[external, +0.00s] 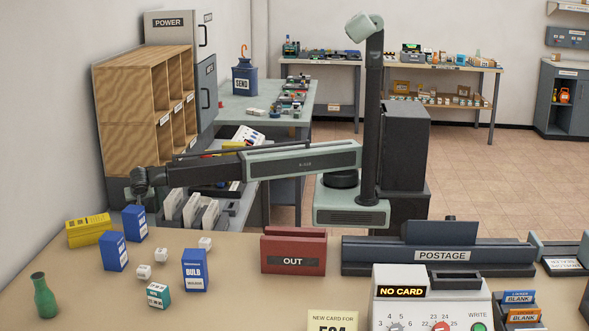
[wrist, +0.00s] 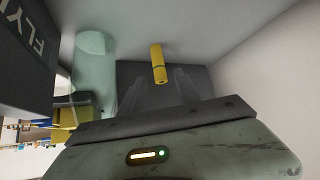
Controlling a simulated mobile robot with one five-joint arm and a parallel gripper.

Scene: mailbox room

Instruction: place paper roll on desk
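A yellow roll with a darker band (wrist: 158,63) shows in the wrist view, upright in the picture against a grey surface, just beyond my gripper (wrist: 167,83). I cannot tell for sure that it is the paper roll. My two see-through fingers are spread apart with nothing clearly between them. In the external view my arm reaches left, and the gripper end (external: 138,190) hangs by the wooden pigeonhole shelf, behind the tan desk (external: 225,300). No roll can be made out there. A second, pale green desk (external: 250,95) stands at the back.
On the tan desk stand blue boxes (external: 194,270), a yellow box (external: 89,230), white cubes, a green bottle (external: 44,296), a red OUT tray (external: 293,255) and a postage machine. The wooden shelf (external: 125,110) is close to my gripper. A translucent green cylinder (wrist: 96,70) shows in the wrist view.

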